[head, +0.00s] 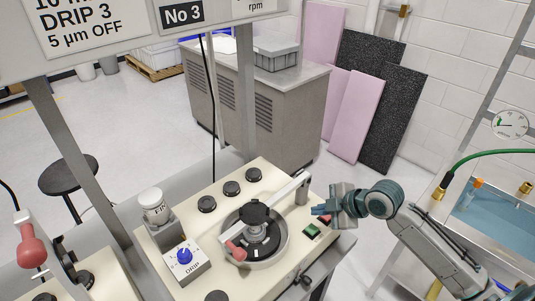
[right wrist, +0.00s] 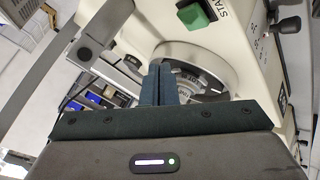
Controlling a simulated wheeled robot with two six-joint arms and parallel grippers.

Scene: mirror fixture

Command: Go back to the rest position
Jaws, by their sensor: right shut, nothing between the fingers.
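My right gripper (head: 322,212) reaches in from the right in the head view, just right of the cream machine (head: 190,215) and near its right edge. In the right wrist view its two dark fingers (right wrist: 160,85) are together, with nothing between them. The fingers point toward the machine's round grey bowl, and the green start button (right wrist: 197,17) is above and to the right of them. My left gripper is not in view.
The machine carries a round bowl (head: 281,247) with a black knob (head: 256,212), a swing arm (head: 290,190), and a drip box (head: 187,262) with a blue dial. A sink with blue water (head: 500,220) stands at right. A stool (head: 68,175) is at left.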

